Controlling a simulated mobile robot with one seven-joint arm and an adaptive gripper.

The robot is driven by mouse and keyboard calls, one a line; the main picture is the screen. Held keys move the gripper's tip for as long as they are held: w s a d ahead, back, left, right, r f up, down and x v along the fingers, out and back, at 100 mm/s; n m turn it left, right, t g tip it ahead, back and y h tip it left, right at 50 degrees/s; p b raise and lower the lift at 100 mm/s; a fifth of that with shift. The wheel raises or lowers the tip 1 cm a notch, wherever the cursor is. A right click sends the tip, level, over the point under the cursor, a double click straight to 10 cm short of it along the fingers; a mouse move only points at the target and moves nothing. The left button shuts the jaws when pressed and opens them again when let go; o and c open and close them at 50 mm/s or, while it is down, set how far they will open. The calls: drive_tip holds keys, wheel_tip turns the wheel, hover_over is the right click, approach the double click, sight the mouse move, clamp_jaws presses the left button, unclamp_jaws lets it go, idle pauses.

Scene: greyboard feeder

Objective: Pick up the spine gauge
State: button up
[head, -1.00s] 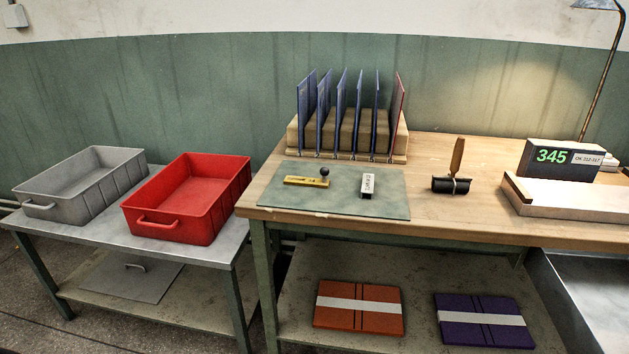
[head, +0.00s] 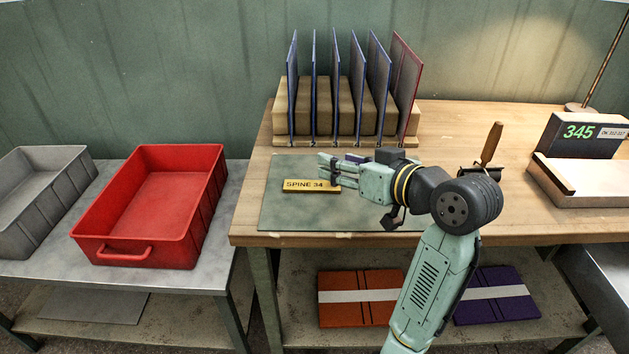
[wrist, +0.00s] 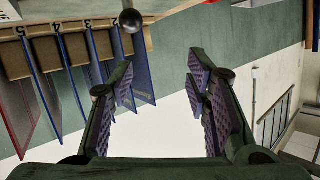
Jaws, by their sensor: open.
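The spine gauge (head: 303,186) is a flat yellow bar marked "SPINE 34", lying on the green mat (head: 285,215) in the head view. My gripper (head: 327,169) is open, low over the bar's right part, with its fingers pointing left. The fingers hide that part, and I cannot make out the gauge's black knob there. In the wrist view, which looks upside down, a black ball like that knob (wrist: 130,20) shows at the top edge. It lies beyond and left of the gap between my spread fingers (wrist: 160,72). No contact can be made out.
A rack with upright blue and red boards (head: 350,90) stands close behind the mat. A roller with a wooden handle (head: 488,150) stands right of my arm. A red tray (head: 150,205) and a grey tray (head: 40,190) sit on the left table.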

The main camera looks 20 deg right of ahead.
drive_tip(key=shift+m+g, duration=0.3)
drive_tip(key=shift+g, duration=0.1)
drive_tip(key=s+d, duration=0.1)
drive_tip(key=s+d+f, duration=0.1)
drive_tip(key=s+d, duration=0.1)
drive_tip(key=shift+s+d+f, duration=0.35)
drive_tip(key=shift+w+f+h, duration=0.2)
drive_tip(key=shift+f+h, duration=0.1)
drive_tip(key=p+x, duration=0.2)
drive_tip(key=x, duration=0.8)
drive_tip(key=shift+s, duration=0.1)
drive_tip(key=shift+c, duration=0.4)
clamp_jaws()
